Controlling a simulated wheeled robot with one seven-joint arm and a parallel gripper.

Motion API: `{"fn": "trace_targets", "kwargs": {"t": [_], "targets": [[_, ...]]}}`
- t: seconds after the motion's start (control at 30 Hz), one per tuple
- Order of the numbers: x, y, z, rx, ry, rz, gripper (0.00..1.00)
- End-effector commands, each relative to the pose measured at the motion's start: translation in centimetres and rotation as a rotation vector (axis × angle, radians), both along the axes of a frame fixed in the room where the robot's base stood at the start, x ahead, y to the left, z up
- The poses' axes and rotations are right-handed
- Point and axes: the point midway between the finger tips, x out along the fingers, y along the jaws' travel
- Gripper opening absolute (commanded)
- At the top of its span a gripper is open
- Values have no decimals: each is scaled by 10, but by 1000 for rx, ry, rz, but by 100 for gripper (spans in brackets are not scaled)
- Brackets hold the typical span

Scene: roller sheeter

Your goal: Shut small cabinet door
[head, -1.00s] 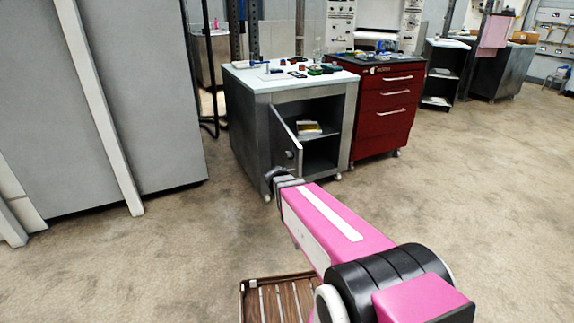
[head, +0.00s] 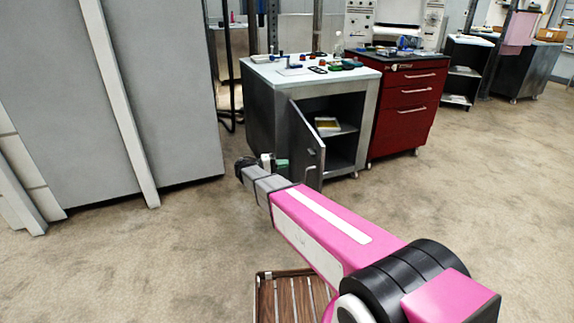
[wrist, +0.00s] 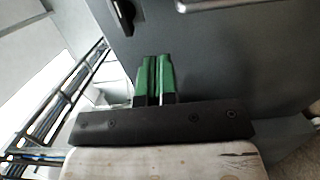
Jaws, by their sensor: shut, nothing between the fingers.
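The small cabinet (head: 264,115) is a grey metal unit with a light top and an open front showing a shelf. Its door (head: 306,145) stands ajar, hinged on the left of the opening and swung out toward me. My gripper (head: 282,165) is by the lower part of the door, on its left, outer side in the head view. In the wrist view the green fingertips (wrist: 154,75) are together and empty, with a grey panel (wrist: 225,60), seemingly the door, filling the view beyond them. I cannot tell whether they touch it.
A yellow-and-white item (head: 327,124) lies on the cabinet's shelf, and small items cover its top. A red drawer cabinet (head: 402,105) stands close on the right. A large grey cabinet (head: 165,90) stands on the left. The carpet (head: 470,200) at the right is clear.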

Motion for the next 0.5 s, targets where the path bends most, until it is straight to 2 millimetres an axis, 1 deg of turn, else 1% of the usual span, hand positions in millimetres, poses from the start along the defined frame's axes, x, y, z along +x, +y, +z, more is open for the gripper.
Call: {"fn": "trace_targets", "kwargs": {"t": [0.03,0.3,0.5], "targets": [[0,-10,0,0,0,-1,0],[8,-61,0,2,1,-2,0],[13,-92,0,2,1,0,0]]}}
